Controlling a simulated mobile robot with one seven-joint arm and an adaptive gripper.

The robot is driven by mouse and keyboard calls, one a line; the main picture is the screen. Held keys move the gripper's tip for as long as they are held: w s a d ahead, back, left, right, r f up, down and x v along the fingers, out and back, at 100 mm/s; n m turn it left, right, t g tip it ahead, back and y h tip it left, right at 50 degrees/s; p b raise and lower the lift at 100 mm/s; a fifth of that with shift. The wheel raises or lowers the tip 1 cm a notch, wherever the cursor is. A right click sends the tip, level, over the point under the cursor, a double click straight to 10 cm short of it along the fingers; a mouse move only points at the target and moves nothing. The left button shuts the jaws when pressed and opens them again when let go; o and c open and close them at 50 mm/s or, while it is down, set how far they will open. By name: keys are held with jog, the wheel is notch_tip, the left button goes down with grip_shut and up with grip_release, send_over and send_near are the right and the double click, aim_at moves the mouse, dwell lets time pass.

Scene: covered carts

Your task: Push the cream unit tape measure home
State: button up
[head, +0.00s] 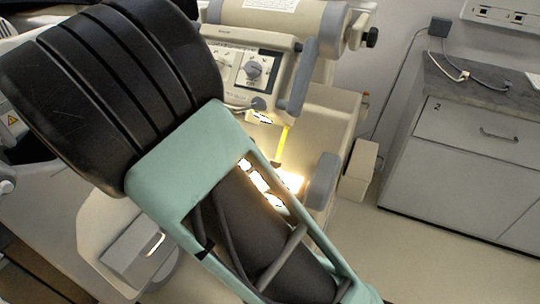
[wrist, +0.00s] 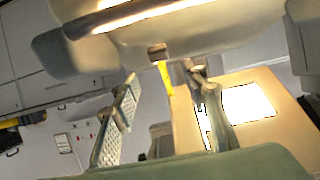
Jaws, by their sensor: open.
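The tape measure of the cream unit (head: 326,104) shows as a yellow strip (head: 282,146) hanging below the control panel in the head view. It is pulled out of the housing for a short length. In the wrist view the yellow strip (wrist: 165,78) runs down from a small brownish piece under the cream housing (wrist: 190,30). My gripper (wrist: 163,80) is open, its two fingers spread to the left and right of the strip in the picture. I see no contact with the strip. My gripper cannot be made out in the head view.
The control panel (head: 252,72) with a dial and a grey handle (head: 297,78) stand above the strip. A grey rounded part (head: 321,182) juts out to its right. A white drawer cabinet (head: 470,150) stands at the right, with clear floor (head: 400,250) before it.

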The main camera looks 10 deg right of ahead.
aim_at(275, 162)
jog(key=b+x, duration=0.2)
jog(key=x, duration=0.7)
jog(key=shift+c, duration=0.7)
grip_shut()
